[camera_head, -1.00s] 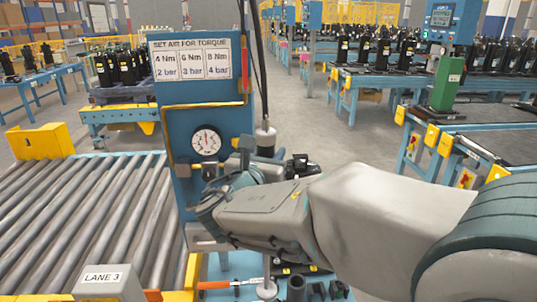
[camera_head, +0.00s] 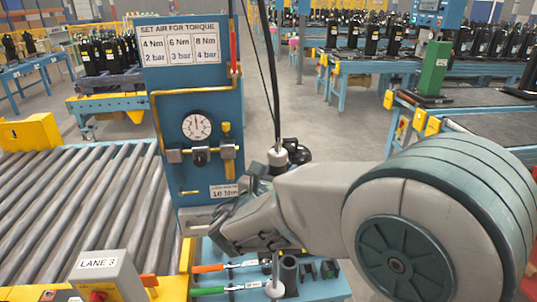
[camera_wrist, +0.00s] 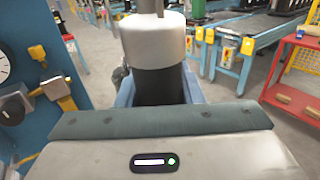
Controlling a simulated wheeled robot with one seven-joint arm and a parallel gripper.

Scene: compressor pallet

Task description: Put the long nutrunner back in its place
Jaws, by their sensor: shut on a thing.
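The long nutrunner (camera_head: 278,157) has a pale collar and a dark body, and hangs upright on a dark cable. My gripper (camera_head: 262,180) is shut on it beside the blue gauge panel. In the wrist view the nutrunner's pale upper part (camera_wrist: 153,40) rises between the jaws of my gripper (camera_wrist: 160,92), with the dark body below. My wrist hides its middle in the head view. A thin pale shaft shows below my wrist, ending at a round pale foot (camera_head: 275,289) near the blue shelf; I cannot tell whether this is the tool's own end.
The blue panel (camera_head: 160,110) with a pressure gauge (camera_head: 197,126) and valves stands close left. A blue shelf (camera_head: 325,290) holds dark holders (camera_head: 289,270), an orange-handled wrench (camera_head: 209,268) and a green-handled one (camera_head: 208,291). A roller conveyor (camera_head: 80,215) lies left.

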